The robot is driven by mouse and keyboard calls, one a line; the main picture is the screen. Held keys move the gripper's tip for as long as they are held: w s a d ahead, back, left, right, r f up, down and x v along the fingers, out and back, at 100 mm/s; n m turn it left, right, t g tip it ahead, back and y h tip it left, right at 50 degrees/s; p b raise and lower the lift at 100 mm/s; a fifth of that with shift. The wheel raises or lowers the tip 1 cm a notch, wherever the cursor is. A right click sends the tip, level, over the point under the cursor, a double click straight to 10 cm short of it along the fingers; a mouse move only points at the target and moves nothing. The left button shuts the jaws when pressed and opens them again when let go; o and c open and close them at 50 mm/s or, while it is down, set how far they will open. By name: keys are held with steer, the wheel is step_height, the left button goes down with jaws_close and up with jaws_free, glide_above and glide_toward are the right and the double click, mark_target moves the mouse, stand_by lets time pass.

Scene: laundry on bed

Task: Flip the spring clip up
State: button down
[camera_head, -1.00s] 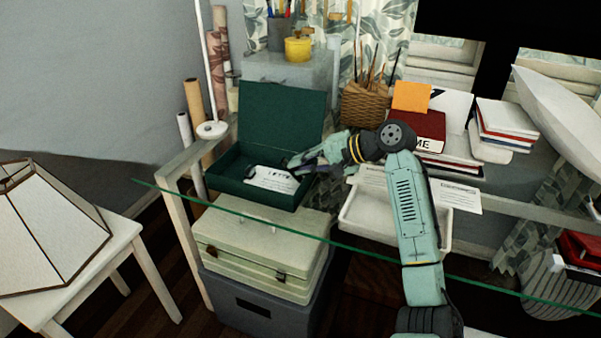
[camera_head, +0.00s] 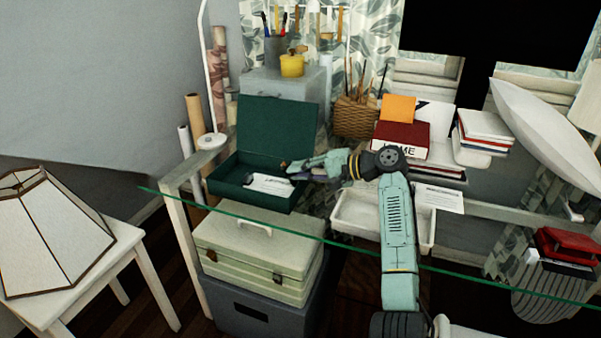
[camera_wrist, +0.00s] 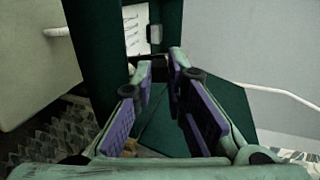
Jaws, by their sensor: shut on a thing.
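A dark green box (camera_head: 262,200) with its lid (camera_head: 275,128) raised stands on the glass desk. A white paper or card (camera_head: 270,184) lies in it, with a small dark piece (camera_head: 248,180) at its left end. This may be the spring clip; it is too small to tell. My gripper (camera_head: 287,167) reaches over the box's right side, its tips above the card's right end. In the wrist view, my purple-padded fingers (camera_wrist: 160,66) close on a small dark thing (camera_wrist: 160,72). I cannot tell clearly what it is. A small grey fitting (camera_wrist: 154,34) shows beyond them.
A shallow white tray (camera_head: 343,228) is under my arm. A wicker basket (camera_head: 353,120), red book (camera_head: 400,140) and yellow pot (camera_head: 292,66) stand behind. A pale green case (camera_head: 240,262) is below the box. A lampshade (camera_head: 50,228) stands at left.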

steer(key=c, duration=1.6)
jaws_free()
steer(key=v, duration=0.8)
steer(key=shift+r, duration=0.1)
